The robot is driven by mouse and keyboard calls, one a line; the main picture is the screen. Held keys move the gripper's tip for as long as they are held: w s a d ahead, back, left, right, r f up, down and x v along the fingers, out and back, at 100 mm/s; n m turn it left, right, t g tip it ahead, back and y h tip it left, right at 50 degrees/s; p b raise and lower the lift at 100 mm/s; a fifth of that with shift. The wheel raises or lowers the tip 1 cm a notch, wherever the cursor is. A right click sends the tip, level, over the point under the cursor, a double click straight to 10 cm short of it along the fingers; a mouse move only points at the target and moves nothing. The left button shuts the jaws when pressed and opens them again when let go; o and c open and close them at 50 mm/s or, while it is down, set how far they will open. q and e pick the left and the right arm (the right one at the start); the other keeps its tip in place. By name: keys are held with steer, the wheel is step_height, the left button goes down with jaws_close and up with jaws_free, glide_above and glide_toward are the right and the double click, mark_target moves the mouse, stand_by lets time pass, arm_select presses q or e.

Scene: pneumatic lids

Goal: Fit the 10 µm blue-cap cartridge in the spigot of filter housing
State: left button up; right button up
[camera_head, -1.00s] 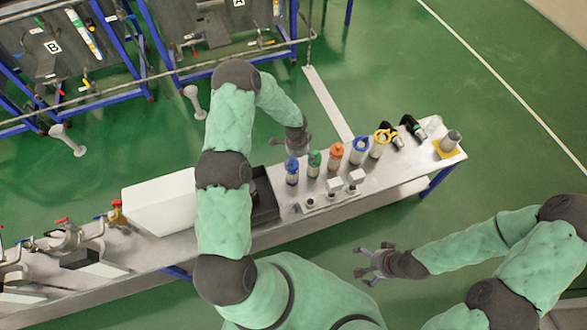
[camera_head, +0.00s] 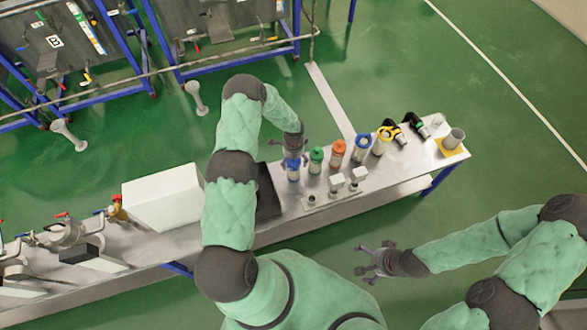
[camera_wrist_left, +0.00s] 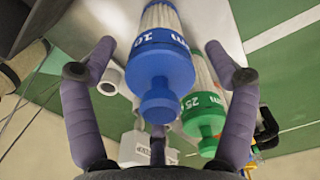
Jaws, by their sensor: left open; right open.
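The blue-cap cartridge (camera_head: 292,173) stands upright on the bench, leftmost in a row. In the left wrist view its blue cap (camera_wrist_left: 160,65), marked 10, lies between the spread fingers. My left gripper (camera_head: 292,153) is open, just at this cap. No finger clearly touches it. The green-cap cartridge (camera_head: 316,161), marked 25 in the left wrist view (camera_wrist_left: 205,115), stands beside it. White fittings (camera_head: 336,184) stand along the bench's front edge; I cannot tell which is the housing's spigot. My right gripper (camera_head: 375,262) is open and empty, in front of the bench.
An orange-cap cartridge (camera_head: 337,153), a blue-ringed clear bowl (camera_head: 361,149) and a yellow-ringed one (camera_head: 381,142) continue the row. A white box (camera_head: 162,199) stands left of my left arm.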

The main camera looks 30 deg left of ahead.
arm_select(q)
steer(key=shift+f, duration=0.6)
jaws_close()
steer(key=shift+r, duration=0.15)
